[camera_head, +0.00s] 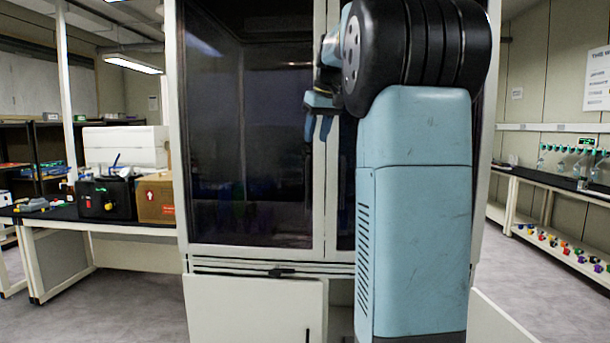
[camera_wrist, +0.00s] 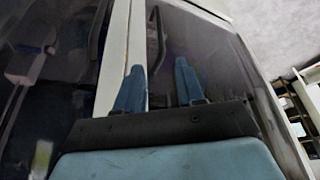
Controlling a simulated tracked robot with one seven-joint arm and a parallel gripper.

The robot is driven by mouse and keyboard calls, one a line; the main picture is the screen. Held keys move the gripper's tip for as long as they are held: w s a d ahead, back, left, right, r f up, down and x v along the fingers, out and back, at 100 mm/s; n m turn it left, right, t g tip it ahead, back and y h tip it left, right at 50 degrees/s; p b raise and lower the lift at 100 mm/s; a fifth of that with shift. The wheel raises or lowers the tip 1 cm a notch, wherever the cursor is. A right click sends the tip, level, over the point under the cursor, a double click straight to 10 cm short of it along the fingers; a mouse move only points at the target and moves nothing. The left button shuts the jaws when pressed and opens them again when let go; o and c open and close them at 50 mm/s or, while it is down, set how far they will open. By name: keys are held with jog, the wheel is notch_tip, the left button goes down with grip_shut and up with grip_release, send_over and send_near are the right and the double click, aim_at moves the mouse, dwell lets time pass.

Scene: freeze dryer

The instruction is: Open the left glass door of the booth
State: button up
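The booth's left glass door (camera_head: 265,130) is a tall dark pane in a pale frame and appears closed. It also shows at the left of the wrist view (camera_wrist: 50,75). A dark curved handle (camera_wrist: 98,32) stands by that door's inner edge. The right glass door (camera_wrist: 200,50) has a similar handle (camera_wrist: 157,30). My gripper (camera_head: 318,130) is in front of the central frame, its two blue fingers apart and empty. In the wrist view, the right handle appears above and between the fingertips (camera_wrist: 159,68); contact does not show. My arm hides much of the right door.
A white lower cabinet (camera_head: 250,305) is under the doors. A bench (camera_head: 130,222) at the left carries a black box (camera_head: 105,198) and an orange-brown box (camera_head: 156,198). A shelf rack (camera_head: 555,195) stands at the right. Floor is open at lower left.

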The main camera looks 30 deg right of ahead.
jog(key=x, duration=1.3)
jog(key=shift+w+f, duration=0.1)
grip_shut()
